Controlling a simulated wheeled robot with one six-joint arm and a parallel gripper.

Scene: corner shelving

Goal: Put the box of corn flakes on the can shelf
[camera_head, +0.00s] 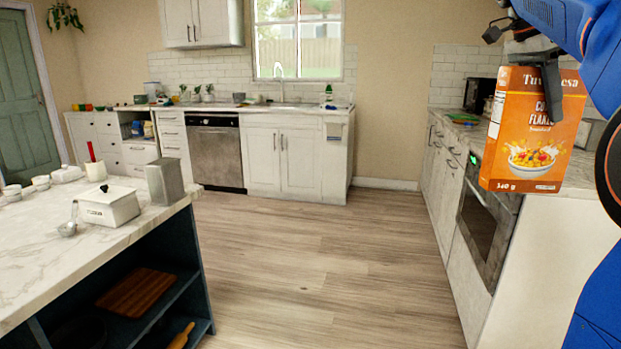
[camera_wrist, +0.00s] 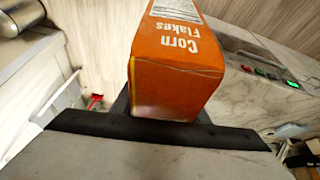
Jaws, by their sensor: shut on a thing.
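The orange box of corn flakes (camera_head: 530,135) is at the right of the head view, upright and held in the air in front of the right-hand counter. My gripper (camera_head: 545,75) is shut on its upper part. In the wrist view the box (camera_wrist: 175,85) is close up, with "Corn Flakes" lettering upside down, and my gripper (camera_wrist: 160,120) lies across its near end. The fingertips are partly hidden by the box. I cannot see a can shelf in either view.
A marble-topped island (camera_head: 100,230) stands at the left, with a white container (camera_head: 108,205) and a grey block (camera_head: 165,182) on it. An oven (camera_head: 485,220) is set in the right-hand cabinets. The wooden floor (camera_head: 310,265) between is clear. A sink counter runs along the back.

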